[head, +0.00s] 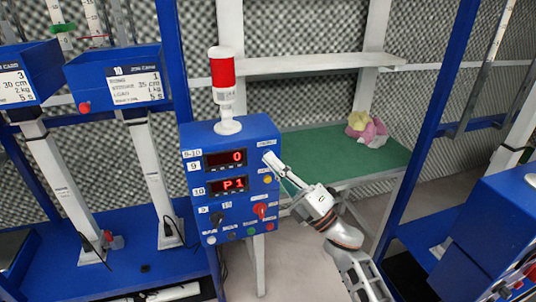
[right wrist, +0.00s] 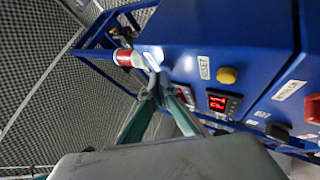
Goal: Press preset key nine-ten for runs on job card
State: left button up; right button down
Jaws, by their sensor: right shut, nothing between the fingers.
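The blue control box (head: 228,190) stands centre in the head view. Its upper red display (head: 225,159) reads 0 and its lower red display (head: 228,185) reads P1. Labels at the left of the displays read 9-10, 9 and 10. My right gripper (head: 268,158) is shut and empty, its tips at the upper right of the box face, beside a small white label. I cannot tell whether they touch; they hide what is behind them. The right wrist view shows its fingers (right wrist: 158,88) near the box. The job card (head: 137,87) on the left stand shows 1 in its top row. My left gripper is not in view.
A yellow button (head: 267,180) and a red knob (head: 262,210) sit below my right gripper, with several small buttons along the bottom. A red-and-white signal lamp (head: 224,85) tops the box. A green bench (head: 310,145) with crumpled cloths (head: 367,130) stands behind.

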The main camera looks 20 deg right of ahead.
jog(key=shift+s, duration=0.6)
jog(key=shift+s, duration=0.1)
jog(key=s+p, duration=0.1)
jog(key=s, duration=0.4)
jog(key=shift+d, duration=0.1)
jog(key=shift+w+f, duration=0.1)
dwell(0.4)
jog(key=s+d+f+m+g+h, duration=0.1)
jog(key=s+d+f+m+h, duration=0.1)
jog(key=f+m+h, duration=0.45)
jog(key=s+d+f+m+h, duration=0.2)
jog(key=d+f+m+h, duration=0.15)
jog(key=f+m, duration=0.65)
jog(key=s+a+f+m+g, duration=0.1)
jog(key=s+f+g, duration=0.3)
jog(key=s+f, duration=0.4)
jog(key=s+a+f+m+g+h, duration=0.1)
jog(key=s+f+m+g, duration=0.3)
jog(key=f, duration=0.9)
jog(key=s, duration=0.3)
jog(key=shift+s+a+f+m+h, duration=0.25)
jog(key=shift+s+m+h, duration=0.05)
jog(key=shift+s+m, duration=0.05)
